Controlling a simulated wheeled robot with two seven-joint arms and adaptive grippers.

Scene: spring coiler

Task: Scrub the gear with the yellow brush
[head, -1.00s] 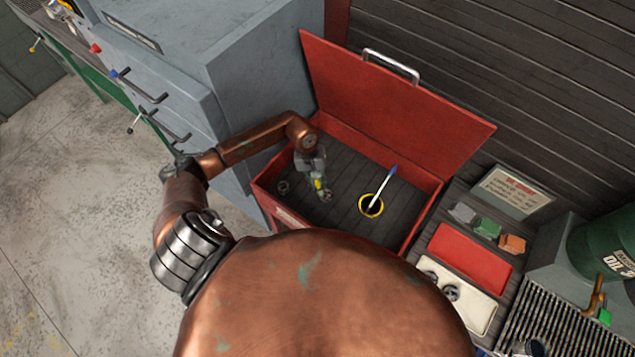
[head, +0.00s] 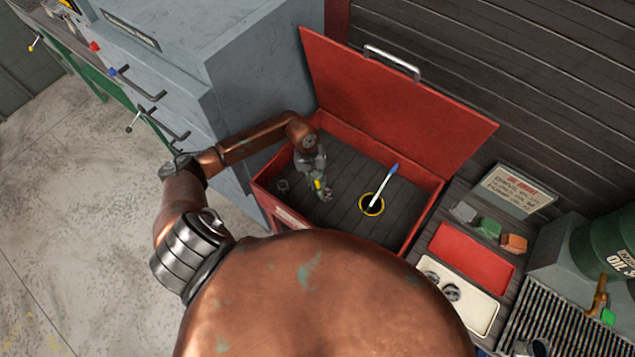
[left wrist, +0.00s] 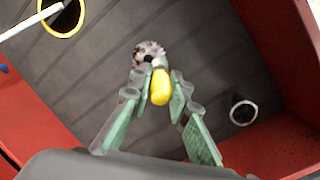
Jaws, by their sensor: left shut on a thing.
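My left gripper (head: 318,186) reaches down into the red box. It is shut on the yellow brush (left wrist: 161,86), which shows between its green fingers in the left wrist view. The gear (left wrist: 149,53) is a grey toothed disc on the box floor, just beyond the brush's tip. The gear also shows in the head view (head: 327,195), close beside the gripper. My right gripper is not in view.
The red box (head: 432,207) has its lid open at the back. Its floor holds a yellow-rimmed hole (head: 371,205) with a blue-ended white stick (head: 385,184) standing in it, and a small metal ring (left wrist: 242,112). A red tray (head: 470,258) and a cream tray (head: 484,315) lie to the right.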

